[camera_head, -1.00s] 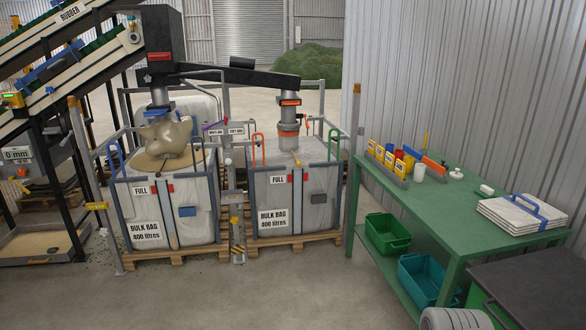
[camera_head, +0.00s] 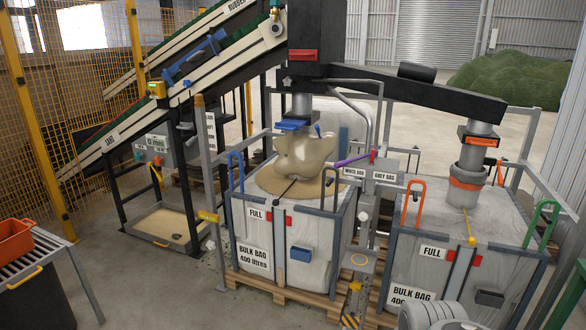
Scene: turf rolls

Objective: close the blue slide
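The blue slide (camera_head: 291,125) is a flat blue plate at the lower end of the left grey spout (camera_head: 302,104). It sticks out from the spout toward the front left. Below it a lumpy beige mass (camera_head: 306,152) rests on tan material on top of the left bulk bag (camera_head: 265,228), marked FULL. The right spout (camera_head: 481,120) has an orange slide (camera_head: 482,141) that sits close against it, above the right bulk bag (camera_head: 425,272). A rounded grey part of my arm shows at the bottom right; my gripper is not visible.
A post with a yellow-striped foot (camera_head: 353,302) stands between the bags. Metal frames with coloured hooks surround both bags on pallets (camera_head: 285,292). A sloping conveyor (camera_head: 190,85) and a floor tray (camera_head: 163,226) are at the left. A roller stand (camera_head: 30,262) holds an orange bin.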

